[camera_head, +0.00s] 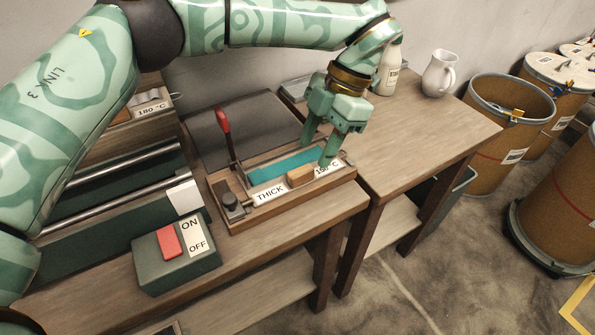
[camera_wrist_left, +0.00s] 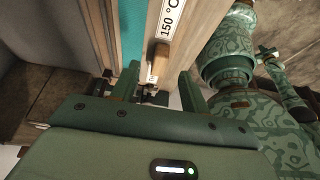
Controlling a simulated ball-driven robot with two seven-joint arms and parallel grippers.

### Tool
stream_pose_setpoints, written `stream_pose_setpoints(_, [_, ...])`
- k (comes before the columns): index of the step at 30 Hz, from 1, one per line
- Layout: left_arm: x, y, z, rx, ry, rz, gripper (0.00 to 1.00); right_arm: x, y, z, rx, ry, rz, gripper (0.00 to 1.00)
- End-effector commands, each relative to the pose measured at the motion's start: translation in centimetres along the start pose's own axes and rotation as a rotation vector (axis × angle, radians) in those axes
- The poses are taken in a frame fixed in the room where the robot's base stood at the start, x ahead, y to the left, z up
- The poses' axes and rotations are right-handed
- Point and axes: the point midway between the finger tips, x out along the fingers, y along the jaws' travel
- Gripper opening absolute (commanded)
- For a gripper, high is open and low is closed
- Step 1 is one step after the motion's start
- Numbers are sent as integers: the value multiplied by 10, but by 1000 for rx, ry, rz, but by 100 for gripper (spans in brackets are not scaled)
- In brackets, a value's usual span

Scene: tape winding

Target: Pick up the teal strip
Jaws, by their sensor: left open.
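The teal strip (camera_head: 284,166) lies flat in a wooden fixture (camera_head: 232,224) on the bench in the head view. Part of it also shows at the top of the left wrist view (camera_wrist_left: 132,32). My left gripper (camera_head: 316,152) is open, fingers pointing down, over the right end of the strip. In the left wrist view its two fingers (camera_wrist_left: 157,88) stand apart with a small wooden block (camera_wrist_left: 160,62) showing beyond the gap. I cannot tell whether a finger touches the strip. My right gripper is in neither view.
A lever with a red handle (camera_head: 223,121) rises at the fixture's back left, and a dark knob (camera_head: 232,203) sits at its front left. An ON/OFF switch box (camera_head: 175,262) stands in front. A bottle (camera_head: 389,70) and a white jug (camera_head: 438,74) stand on the right table.

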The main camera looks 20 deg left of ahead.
Motion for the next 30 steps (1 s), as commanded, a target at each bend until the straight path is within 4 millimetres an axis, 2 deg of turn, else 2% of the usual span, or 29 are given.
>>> stream_pose_setpoints(1, [3, 0, 0, 0, -2, 0, 45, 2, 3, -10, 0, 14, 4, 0])
stream_pose_setpoints(4, [12, 1, 0, 1, -1, -1, 45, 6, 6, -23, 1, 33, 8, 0])
stream_pose_setpoints(7, [32, 3, 0, 3, 2, -4, 45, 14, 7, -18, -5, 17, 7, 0])
stream_pose_setpoints(9, [44, 3, -1, 4, 3, -5, 45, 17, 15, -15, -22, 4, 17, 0])
stream_pose_setpoints(12, [54, 3, -2, 3, 0, -1, 45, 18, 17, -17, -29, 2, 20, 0])
stream_pose_setpoints(20, [55, 2, -4, 1, -4, 1, 45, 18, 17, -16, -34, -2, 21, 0])
stream_pose_setpoints(21, [55, 2, -4, 1, -4, 1, 40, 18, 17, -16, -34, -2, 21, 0])
stream_pose_setpoints(25, [55, 2, -4, 1, -4, 1, 4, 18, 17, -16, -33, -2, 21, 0])
stream_pose_setpoints(26, [55, 2, -4, 1, -4, 2, 0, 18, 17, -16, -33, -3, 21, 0])
stream_pose_setpoints(30, [55, 2, -4, 1, -4, 2, 0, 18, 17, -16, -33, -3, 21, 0])
